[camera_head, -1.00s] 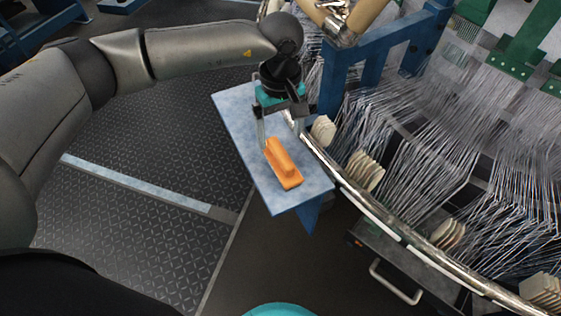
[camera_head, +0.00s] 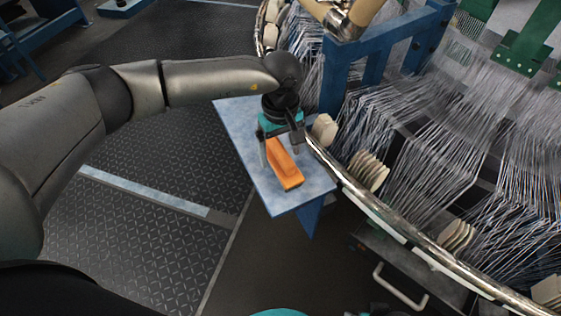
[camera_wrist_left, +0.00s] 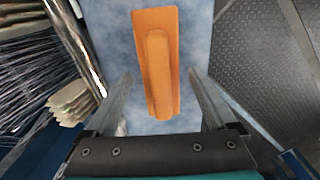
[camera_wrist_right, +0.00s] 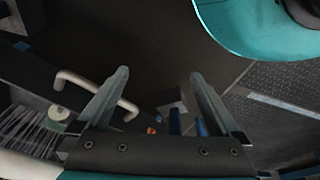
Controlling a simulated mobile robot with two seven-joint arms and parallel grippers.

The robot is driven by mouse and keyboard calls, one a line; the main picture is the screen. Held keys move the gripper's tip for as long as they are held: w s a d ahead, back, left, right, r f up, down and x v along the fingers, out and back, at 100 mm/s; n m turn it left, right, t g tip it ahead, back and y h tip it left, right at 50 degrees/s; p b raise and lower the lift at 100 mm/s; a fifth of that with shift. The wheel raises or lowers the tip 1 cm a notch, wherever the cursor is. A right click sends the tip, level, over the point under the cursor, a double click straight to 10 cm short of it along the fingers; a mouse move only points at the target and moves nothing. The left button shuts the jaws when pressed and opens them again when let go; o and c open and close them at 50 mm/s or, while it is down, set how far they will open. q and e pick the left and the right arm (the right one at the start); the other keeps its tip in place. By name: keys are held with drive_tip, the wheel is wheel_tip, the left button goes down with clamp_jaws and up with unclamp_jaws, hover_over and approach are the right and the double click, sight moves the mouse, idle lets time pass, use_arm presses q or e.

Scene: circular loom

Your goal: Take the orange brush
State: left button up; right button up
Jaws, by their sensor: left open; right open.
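The orange brush (camera_head: 286,172) lies on the pale blue top of a small table (camera_head: 312,187) beside the loom. My left gripper (camera_head: 279,158) is open above the brush, its fingers on either side of the end farther from me. In the left wrist view the brush (camera_wrist_left: 157,55) lies lengthwise between the two open fingers, with gaps on both sides and nothing gripped. Whether the fingertips reach down beside it is hard to tell. My right gripper (camera_wrist_right: 158,75) is open and empty over the dark floor in the right wrist view.
The loom's curved metal rail (camera_head: 372,207), with pale discs (camera_head: 367,170) and many threads, runs close along the table's right side. A blue frame post (camera_head: 333,75) stands behind. A drawer with a light handle (camera_head: 398,290) is at lower right. The floor left of the table is clear.

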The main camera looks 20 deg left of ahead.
use_arm(q)
drive_tip(key=shift+f, duration=1.05)
clamp_jaws()
